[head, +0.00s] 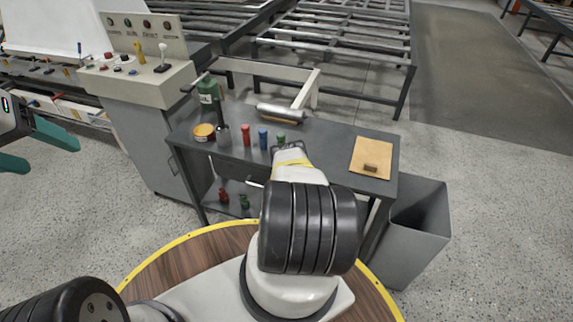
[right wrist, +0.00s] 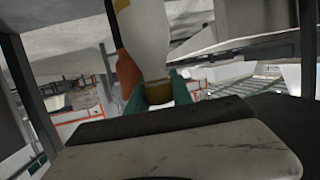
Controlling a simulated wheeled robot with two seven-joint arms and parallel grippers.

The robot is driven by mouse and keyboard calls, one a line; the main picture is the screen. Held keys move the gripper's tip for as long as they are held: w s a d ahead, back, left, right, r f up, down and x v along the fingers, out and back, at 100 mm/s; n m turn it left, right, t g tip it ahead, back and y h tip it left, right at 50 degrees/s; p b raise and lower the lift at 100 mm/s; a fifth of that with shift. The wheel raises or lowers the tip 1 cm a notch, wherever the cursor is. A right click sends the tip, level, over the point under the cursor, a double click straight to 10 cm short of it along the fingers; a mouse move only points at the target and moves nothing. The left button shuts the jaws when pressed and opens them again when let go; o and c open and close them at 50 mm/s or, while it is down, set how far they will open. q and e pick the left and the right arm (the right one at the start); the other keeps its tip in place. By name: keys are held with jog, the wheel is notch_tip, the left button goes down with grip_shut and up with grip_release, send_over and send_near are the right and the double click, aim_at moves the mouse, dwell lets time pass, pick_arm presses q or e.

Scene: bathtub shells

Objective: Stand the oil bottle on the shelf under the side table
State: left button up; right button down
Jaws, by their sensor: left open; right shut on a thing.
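In the right wrist view my right gripper (right wrist: 158,88) has its teal fingers shut on a white, bottle-like thing (right wrist: 146,42) with a brownish-gold end between them. It may be the oil bottle, but I see no readable label. In the head view my right arm reaches over the side table (head: 330,145) and hides this gripper. The lower shelf (head: 232,187) shows partly under the table's left half; its right part is hidden by my arm. My left gripper (head: 35,148) is open and empty at the far left, away from the table.
On the tabletop stand a labelled green container (head: 208,90), a dark bottle (head: 222,132), a tin (head: 204,132) and small coloured pieces; a roller (head: 280,114) lies behind. Small red (head: 223,195) and green (head: 244,202) things stand on the shelf. A grey bin (head: 415,225) stands right.

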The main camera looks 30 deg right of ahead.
jog(key=c, duration=1.1)
grip_release()
jog(key=shift+f, duration=0.1)
jog(key=shift+a, duration=0.1)
jog(key=v, duration=1.2)
jog(key=shift+r, duration=0.25)
